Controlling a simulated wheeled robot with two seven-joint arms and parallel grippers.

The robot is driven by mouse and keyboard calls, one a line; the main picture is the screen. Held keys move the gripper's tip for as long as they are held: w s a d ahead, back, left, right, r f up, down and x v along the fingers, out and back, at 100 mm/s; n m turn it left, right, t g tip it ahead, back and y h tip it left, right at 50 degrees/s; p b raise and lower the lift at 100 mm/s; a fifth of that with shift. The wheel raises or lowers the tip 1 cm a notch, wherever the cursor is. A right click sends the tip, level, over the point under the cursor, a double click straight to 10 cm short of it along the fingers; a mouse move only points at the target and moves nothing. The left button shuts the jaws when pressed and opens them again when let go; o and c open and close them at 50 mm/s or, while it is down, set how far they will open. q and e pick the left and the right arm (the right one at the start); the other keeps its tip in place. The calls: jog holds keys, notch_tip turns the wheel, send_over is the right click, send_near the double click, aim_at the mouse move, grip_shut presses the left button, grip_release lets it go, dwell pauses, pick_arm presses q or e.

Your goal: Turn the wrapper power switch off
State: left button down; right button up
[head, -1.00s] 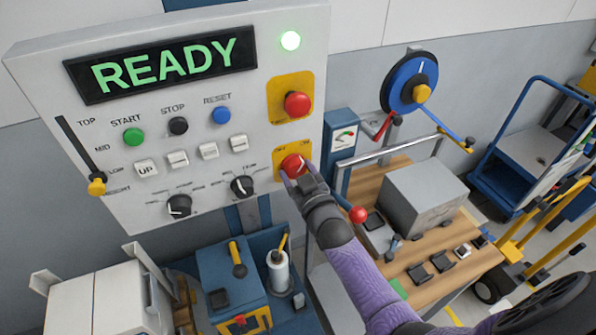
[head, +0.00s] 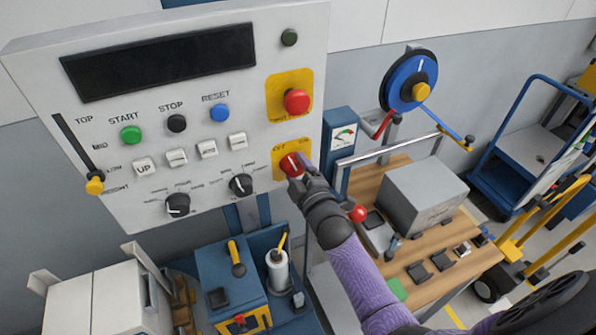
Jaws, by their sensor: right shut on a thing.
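The wrapper control panel (head: 215,190) is a light grey box on the left. Its display (head: 160,62) is dark and blank, and the round lamp (head: 289,38) at the top right is unlit. The power switch (head: 290,163) is a red rotary knob with a white mark on a yellow plate at the panel's lower right. My right gripper (head: 298,176) is shut on the knob from below and the right, and its fingers hide part of the knob. My left gripper is not in view.
A red mushroom button (head: 296,102) sits on a yellow plate above the switch. Start, stop and reset buttons, white keys and two black dials cover the panel. A wooden bench (head: 440,272) with a grey box (head: 424,195) stands to the right.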

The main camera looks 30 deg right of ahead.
jog(key=n+b, duration=0.1)
jog(key=n, duration=0.3)
jog(key=shift+n, duration=0.4)
dwell(0.4)
jog(key=o, duration=1.2)
jog(key=s, duration=1)
jog(key=shift+a, duration=0.3)
